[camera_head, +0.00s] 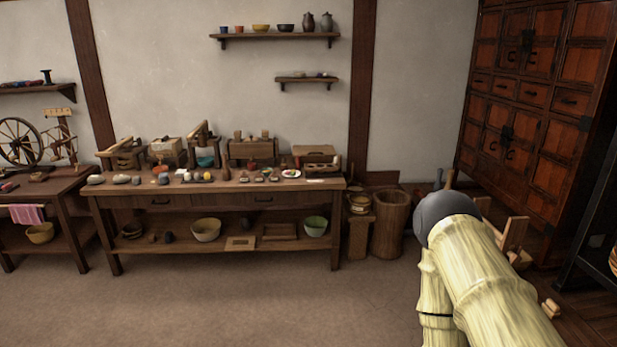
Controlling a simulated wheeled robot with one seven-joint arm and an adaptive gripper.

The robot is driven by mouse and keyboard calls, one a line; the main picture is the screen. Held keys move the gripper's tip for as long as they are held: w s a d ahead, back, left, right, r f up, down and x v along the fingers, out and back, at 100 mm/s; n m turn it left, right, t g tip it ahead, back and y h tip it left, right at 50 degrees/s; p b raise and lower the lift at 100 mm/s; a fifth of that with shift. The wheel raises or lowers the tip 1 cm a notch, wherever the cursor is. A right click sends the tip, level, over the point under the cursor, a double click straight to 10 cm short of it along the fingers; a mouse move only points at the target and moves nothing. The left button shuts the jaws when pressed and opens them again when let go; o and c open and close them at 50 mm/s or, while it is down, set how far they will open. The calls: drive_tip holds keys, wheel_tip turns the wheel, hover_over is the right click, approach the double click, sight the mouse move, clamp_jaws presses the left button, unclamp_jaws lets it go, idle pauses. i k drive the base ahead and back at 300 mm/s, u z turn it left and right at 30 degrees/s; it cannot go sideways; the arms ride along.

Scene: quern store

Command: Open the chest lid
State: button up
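I cannot tell for sure which thing is the chest. A tall red-brown wooden cabinet (545,152) with doors, drawers and dark metal fittings stands against the wall at the right; no lid shows on it. Small wooden boxes sit at the back of the long table, one near the middle (252,150) and a closed-looking one at the right end (315,151). My own arm, pale and bamboo-like with a dark grey joint, rises at the lower right. My gripper is not in view.
The long table (215,187) holds many small stones and tools, with bowls on its lower shelf. A wooden barrel (390,224) and a stool (358,238) stand at its right. A spinning wheel (20,142) is at the left. The floor in front (230,305) is clear.

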sight(319, 149)
drive_tip(key=u, duration=0.15)
drive_tip(key=i, duration=1.65)
drive_tip(key=u, duration=0.3)
drive_tip(key=i, duration=1.55)
drive_tip(key=u, duration=0.1)
